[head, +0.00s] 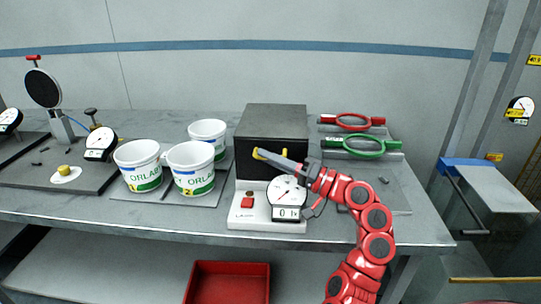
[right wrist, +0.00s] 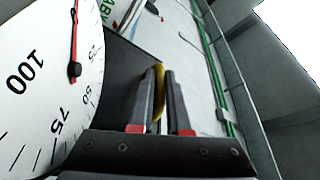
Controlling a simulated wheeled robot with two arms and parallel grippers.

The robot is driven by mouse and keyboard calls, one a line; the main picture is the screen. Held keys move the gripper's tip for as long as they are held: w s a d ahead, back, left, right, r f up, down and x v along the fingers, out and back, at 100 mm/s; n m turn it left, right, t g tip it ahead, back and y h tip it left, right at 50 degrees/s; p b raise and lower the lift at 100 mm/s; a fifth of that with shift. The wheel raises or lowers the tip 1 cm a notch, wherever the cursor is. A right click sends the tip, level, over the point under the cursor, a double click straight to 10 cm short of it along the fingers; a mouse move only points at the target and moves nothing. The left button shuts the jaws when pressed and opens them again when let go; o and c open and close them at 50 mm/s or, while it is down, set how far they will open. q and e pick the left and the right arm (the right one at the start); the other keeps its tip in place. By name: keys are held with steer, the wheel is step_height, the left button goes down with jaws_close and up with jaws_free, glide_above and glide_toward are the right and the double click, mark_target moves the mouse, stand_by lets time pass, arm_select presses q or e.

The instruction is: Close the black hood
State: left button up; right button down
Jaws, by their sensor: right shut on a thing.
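The black hood (head: 272,121) is a dark box over a white base (head: 244,214) with a red button and a round dial gauge (head: 286,192). In the head view its front hangs down to the base. My right gripper (head: 262,153) is at the front of the hood, shut on the yellow handle. The right wrist view shows the yellow handle (right wrist: 158,82) between the two fingers, with the dark hood (right wrist: 126,72) behind. Most of the handle is hidden by the fingers in the head view. My left gripper is not in view.
White cups (head: 139,165) with green print stand on a mat left of the hood. A red-handled ring (head: 352,122) and a green-handled ring (head: 361,146) lie to the right. A round black disc on a stand (head: 43,88) is far left. A red bin (head: 229,283) sits below the table.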

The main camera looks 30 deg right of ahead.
steer(key=shift+f, duration=0.25)
steer(key=c, duration=1.2)
jaws_free()
steer(key=shift+o, duration=0.2)
steer(key=b+v, duration=0.1)
steer(key=v, duration=1.6)
steer(key=shift+d, duration=0.2)
steer(key=shift+r, duration=0.1)
steer(key=shift+s, duration=0.1)
